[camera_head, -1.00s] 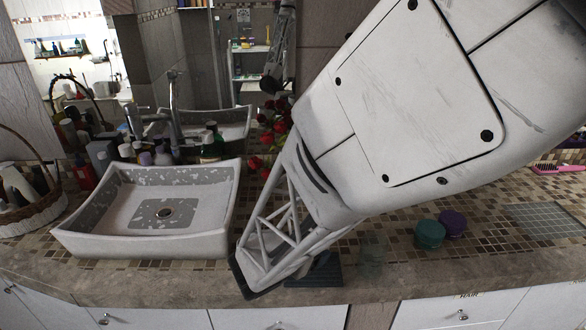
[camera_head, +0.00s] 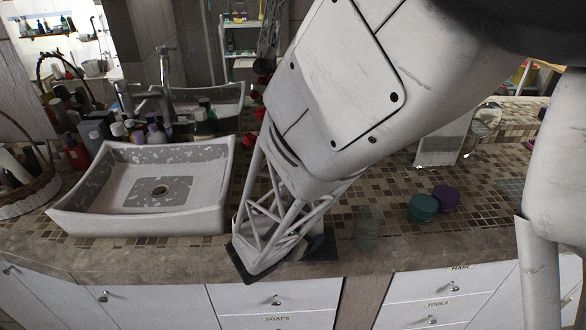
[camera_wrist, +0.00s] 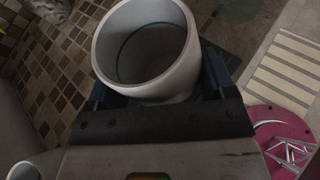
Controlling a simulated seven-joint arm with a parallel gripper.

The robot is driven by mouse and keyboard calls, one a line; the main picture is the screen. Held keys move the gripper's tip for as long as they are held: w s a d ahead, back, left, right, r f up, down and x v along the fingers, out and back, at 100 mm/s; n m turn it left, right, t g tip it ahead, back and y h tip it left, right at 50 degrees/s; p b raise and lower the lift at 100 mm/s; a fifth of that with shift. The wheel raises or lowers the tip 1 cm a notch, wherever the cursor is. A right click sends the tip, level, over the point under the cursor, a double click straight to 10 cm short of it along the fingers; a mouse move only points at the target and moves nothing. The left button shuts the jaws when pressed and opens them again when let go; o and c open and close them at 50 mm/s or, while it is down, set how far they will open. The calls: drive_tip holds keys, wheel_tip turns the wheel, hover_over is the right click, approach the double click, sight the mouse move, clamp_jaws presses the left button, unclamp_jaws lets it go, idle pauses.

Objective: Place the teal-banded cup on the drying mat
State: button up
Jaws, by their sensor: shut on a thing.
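A pale grey cup (camera_wrist: 168,86) sits in my gripper (camera_wrist: 160,78) in the wrist view, its open mouth towards the camera. Dark blue fingers show on both sides of it.
The basin (camera_head: 72,208) stands left of my arm. A clear glass (camera_head: 368,228) is close right of the dark mat, then a teal jar (camera_head: 422,208) and a purple jar (camera_head: 446,197). Red flowers (camera_head: 250,140) are behind my arm.

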drive_tip(key=shift+f, duration=0.15)
drive_tip(key=o, duration=1.2)
drive_tip(key=shift+o, duration=0.2)
drive_tip(key=shift+r, duration=0.2)
drive_tip(key=v, duration=1.2)
drive_tip(key=shift+f, duration=0.15)
